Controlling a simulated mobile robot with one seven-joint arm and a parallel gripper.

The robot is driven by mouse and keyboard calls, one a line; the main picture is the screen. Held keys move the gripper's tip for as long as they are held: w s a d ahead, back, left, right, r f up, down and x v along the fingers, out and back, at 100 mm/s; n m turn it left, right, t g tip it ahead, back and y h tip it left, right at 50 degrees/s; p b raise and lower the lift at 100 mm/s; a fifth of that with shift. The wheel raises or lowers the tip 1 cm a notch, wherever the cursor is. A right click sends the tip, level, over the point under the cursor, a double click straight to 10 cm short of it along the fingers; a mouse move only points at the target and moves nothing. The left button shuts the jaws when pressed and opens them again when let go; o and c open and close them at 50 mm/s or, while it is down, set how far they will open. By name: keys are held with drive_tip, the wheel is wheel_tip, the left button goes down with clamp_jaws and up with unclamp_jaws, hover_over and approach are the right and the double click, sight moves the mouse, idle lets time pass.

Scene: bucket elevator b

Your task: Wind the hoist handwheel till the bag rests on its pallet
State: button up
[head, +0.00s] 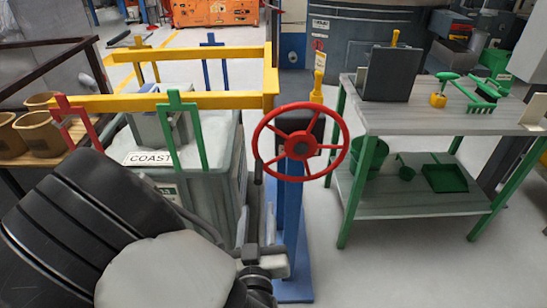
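The red handwheel (301,148) stands upright on a blue post (290,215) in the middle of the head view, with its spokes showing. Left of it is a large pale grey bulk (226,150) with a "COAST" label, under a yellow frame (190,101); it looks like the bag. Its underside and any pallet are hidden behind my dark arm, so I cannot tell whether they touch. What looks like the end of my arm, with my gripper (262,270), is low in front of the post, below and apart from the wheel. Its fingers cannot be made out.
Red, green and blue hangers sit along the yellow frame. A workbench (450,122) with green tools and a dark box (390,73) stands to the right, green containers on its lower shelf. Brown pots (37,131) are at left. Floor between post and bench is clear.

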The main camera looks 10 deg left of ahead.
sight(259, 166)
drive_tip(key=b+x, duration=0.3)
drive_tip(key=x, duration=0.5)
drive_tip(key=b+x, duration=0.3)
drive_tip(key=x, duration=0.6)
drive_tip(key=shift+a+r, duration=0.2)
drive_tip(key=shift+a, duration=0.05)
clamp_jaws()
